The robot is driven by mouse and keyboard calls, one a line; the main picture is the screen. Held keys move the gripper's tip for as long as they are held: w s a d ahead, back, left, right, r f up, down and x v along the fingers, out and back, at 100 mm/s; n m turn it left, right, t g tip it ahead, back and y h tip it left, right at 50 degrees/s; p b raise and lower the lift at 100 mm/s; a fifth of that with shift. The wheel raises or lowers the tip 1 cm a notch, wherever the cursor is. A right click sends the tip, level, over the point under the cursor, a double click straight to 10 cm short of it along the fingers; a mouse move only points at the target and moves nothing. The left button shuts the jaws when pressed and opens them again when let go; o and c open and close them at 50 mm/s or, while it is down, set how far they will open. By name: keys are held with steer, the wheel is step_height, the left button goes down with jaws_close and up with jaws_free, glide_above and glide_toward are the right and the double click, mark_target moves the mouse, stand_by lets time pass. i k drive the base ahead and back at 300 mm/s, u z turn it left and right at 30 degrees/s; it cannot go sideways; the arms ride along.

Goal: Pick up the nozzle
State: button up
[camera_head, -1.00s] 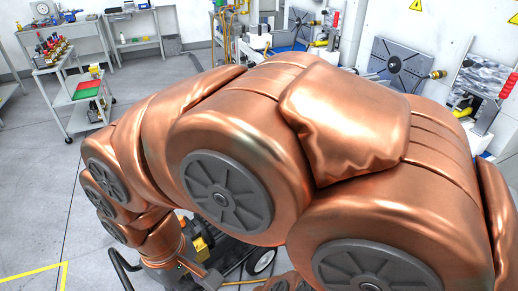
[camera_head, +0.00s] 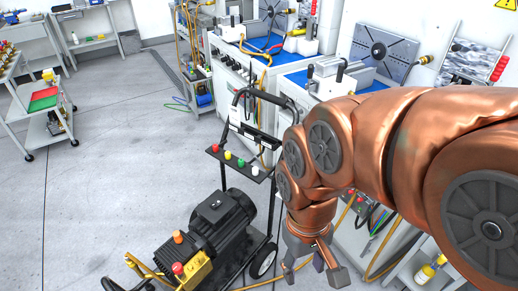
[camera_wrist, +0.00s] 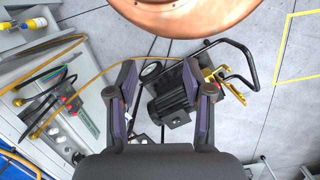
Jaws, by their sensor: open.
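Several small coloured nozzles, red, yellow, green and white, sit in a row on a black bar (camera_head: 238,165) of the pressure washer's handle frame. I cannot tell which one is the task's nozzle; the green one (camera_head: 241,163) is near the middle. The black pressure washer (camera_head: 212,228) stands on the floor and also shows between and beyond my fingers in the wrist view (camera_wrist: 172,100). My gripper (camera_head: 316,268) points down, open and empty, to the right of the washer and below the nozzle bar. In the wrist view its fingers (camera_wrist: 158,70) are spread; no nozzle is clear there.
A workbench with blue tops (camera_head: 290,80) stands behind the washer, with clamps on it. An orange hose (camera_head: 378,262) runs near my gripper. A shelf cart with red and green trays (camera_head: 43,98) is at the left.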

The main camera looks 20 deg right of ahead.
mark_target(228, 154)
steer(key=z, duration=1.25)
steer(key=i, duration=1.35)
steer(key=u, duration=2.85)
